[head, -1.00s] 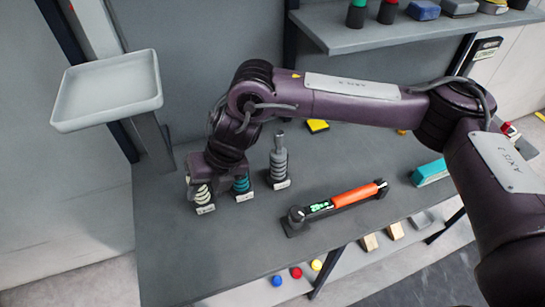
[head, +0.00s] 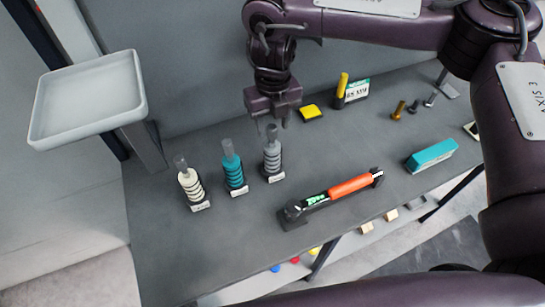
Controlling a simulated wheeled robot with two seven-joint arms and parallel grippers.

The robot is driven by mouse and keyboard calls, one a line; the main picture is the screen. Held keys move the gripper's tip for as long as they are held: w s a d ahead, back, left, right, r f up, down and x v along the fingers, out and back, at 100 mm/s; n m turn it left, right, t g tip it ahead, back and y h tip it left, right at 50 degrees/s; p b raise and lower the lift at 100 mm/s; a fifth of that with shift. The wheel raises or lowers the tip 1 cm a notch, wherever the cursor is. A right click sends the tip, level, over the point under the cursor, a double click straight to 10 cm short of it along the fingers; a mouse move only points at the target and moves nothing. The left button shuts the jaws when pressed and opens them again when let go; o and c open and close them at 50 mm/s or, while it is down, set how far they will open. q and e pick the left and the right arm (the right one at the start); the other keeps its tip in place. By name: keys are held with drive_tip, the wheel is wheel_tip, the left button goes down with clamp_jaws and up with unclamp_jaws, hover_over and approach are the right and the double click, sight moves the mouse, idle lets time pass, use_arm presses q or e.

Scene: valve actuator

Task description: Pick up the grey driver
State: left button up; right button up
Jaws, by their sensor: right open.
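The grey driver (head: 272,156) stands upright in a small labelled holder on the grey table, the rightmost of three similar drivers. A teal driver (head: 232,168) and a cream driver (head: 190,181) stand to its left. My right gripper (head: 271,128) points down at the top of the grey driver, with its jaws open. Its thin fingers are small here, and I cannot tell whether they touch the driver. My left gripper is not in view.
An orange-handled torque wrench (head: 350,186) lies on a stand right of the drivers. A teal box (head: 432,155), yellow block (head: 311,113) and several bolts lie farther right. A pale tray (head: 85,105) stands at left. The table's front left (head: 190,250) is clear.

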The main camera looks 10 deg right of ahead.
sight(272, 152)
drive_tip(key=f, duration=0.2)
drive_tip(key=shift+w+f, duration=0.3)
drive_tip(key=shift+w, duration=0.1)
drive_tip(key=shift+s+r, duration=0.15)
drive_tip(key=shift+s, duration=0.05)
drive_tip(key=shift+c, duration=0.7)
clamp_jaws()
drive_tip(key=shift+w, duration=0.1)
